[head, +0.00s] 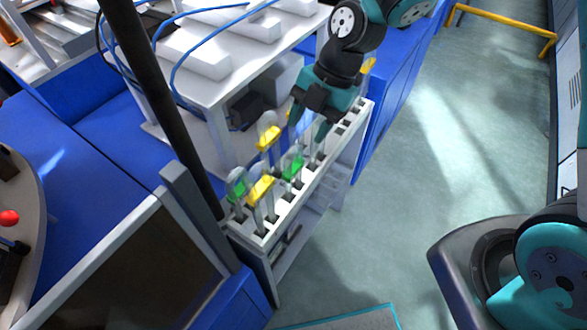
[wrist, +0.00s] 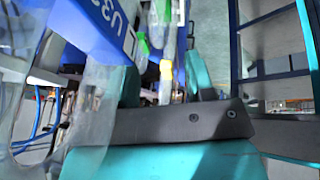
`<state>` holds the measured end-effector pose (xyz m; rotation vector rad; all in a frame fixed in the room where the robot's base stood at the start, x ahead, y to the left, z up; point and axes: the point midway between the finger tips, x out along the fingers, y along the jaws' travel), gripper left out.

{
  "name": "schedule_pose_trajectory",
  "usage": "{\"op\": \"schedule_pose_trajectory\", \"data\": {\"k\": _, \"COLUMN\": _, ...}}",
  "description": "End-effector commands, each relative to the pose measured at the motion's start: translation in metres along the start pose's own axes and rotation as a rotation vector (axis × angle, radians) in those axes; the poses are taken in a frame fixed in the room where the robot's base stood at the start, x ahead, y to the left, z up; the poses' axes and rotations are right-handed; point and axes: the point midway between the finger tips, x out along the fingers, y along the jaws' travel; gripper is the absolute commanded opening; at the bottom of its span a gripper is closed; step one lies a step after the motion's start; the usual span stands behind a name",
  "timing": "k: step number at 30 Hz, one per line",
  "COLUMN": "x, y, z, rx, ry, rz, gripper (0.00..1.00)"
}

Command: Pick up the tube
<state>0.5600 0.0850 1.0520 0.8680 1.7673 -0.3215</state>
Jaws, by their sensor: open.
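Several clear tubes with yellow or green bands stand upright in a white slotted rack (head: 263,238). Near the front are a green-banded tube (head: 237,187) and a yellow-banded tube (head: 261,190). Further back are another yellow-banded tube (head: 268,138) and a green-banded tube (head: 292,164). My gripper (head: 307,132) is open, pointing down over the rack's far half, behind these tubes. In the wrist view, a yellow band (wrist: 166,70) shows between the teal fingers, and a green band (wrist: 142,44) lies beyond. I cannot tell which tube the task means. A yellow band (head: 369,66) shows partly behind my gripper.
A white bench (head: 190,85) with pale blocks and blue cables stands left of the rack. A dark pole (head: 160,105) and a dark panel (head: 150,265) are near the rack's front left. The floor (head: 410,165) right of the rack is clear.

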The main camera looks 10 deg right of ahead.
Motion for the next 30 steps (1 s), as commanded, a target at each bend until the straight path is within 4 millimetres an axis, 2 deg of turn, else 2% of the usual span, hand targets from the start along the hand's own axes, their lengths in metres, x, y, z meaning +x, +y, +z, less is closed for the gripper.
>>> {"op": "schedule_pose_trajectory", "data": {"k": 5, "x": 0.014, "y": 0.001, "z": -0.003, "rx": 0.0, "ry": 0.004, "rz": -0.005, "gripper": 0.49}}
{"op": "schedule_pose_trajectory", "data": {"k": 12, "x": 0.048, "y": 0.002, "z": -0.004, "rx": 0.001, "ry": 0.002, "rz": -0.004, "gripper": 0.49}}
{"op": "schedule_pose_trajectory", "data": {"k": 21, "x": 0.054, "y": 0.002, "z": -0.003, "rx": 0.0, "ry": 0.0, "rz": 0.0, "gripper": 0.49}}
{"op": "schedule_pose_trajectory", "data": {"k": 27, "x": 0.054, "y": 0.002, "z": -0.003, "rx": 0.0, "ry": 0.0, "rz": 0.0, "gripper": 0.03}}
{"op": "schedule_pose_trajectory", "data": {"k": 28, "x": 0.054, "y": 0.002, "z": -0.003, "rx": 0.0, "ry": 0.0, "rz": 0.0, "gripper": 0.0}}
{"op": "schedule_pose_trajectory", "data": {"k": 30, "x": 0.054, "y": 0.002, "z": -0.003, "rx": 0.0, "ry": -0.001, "rz": 0.0, "gripper": 0.0}}
